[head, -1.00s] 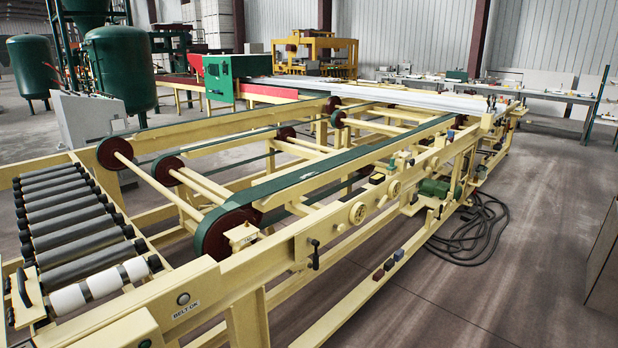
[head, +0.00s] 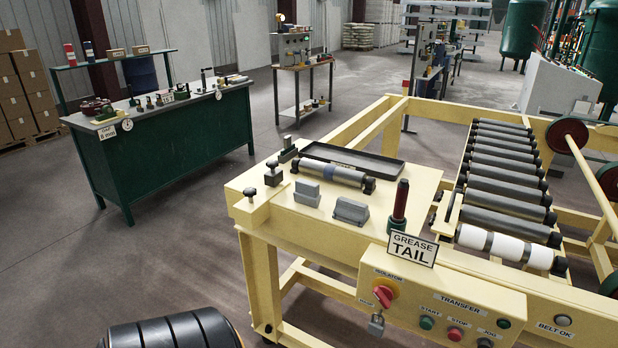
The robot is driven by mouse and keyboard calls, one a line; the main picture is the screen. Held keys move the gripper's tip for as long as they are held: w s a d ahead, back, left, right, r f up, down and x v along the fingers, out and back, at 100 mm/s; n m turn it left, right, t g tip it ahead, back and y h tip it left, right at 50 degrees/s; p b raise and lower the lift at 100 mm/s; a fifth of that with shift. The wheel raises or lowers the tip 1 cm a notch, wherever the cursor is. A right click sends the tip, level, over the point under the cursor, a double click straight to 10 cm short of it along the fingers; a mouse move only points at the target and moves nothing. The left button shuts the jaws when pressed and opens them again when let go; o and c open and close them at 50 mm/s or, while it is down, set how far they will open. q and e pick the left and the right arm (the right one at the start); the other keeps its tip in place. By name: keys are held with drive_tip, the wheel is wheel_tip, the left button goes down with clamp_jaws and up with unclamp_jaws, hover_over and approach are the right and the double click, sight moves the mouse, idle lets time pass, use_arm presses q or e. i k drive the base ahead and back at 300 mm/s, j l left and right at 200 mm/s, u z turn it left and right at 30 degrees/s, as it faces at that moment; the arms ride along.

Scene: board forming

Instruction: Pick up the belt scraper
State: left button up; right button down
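I cannot tell for certain which item, if any, is the belt scraper. Small tools and parts lie on the green workbench (head: 185,108) at the left, too small to name surely. On the yellow machine table (head: 268,218) lie a grey-and-blue roller (head: 333,174), two grey blocks (head: 307,192) and black knobs. A dark shallow tray (head: 385,169) lies behind the roller. A dark red stick in a green base (head: 400,205) stands behind the "GREASE TAIL" sign (head: 412,247). Neither of my grippers is in view.
A control panel with a red isolator switch (head: 384,293) fronts the table. A roller conveyor (head: 500,185) stands right. A small side table (head: 302,70) stands behind, and stacked boxes (head: 15,90) stand far left. Open floor lies between bench and machine.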

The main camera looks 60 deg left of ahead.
sight(307, 192)
drive_tip(key=u, duration=1.8)
drive_tip(key=i+u, duration=0.15)
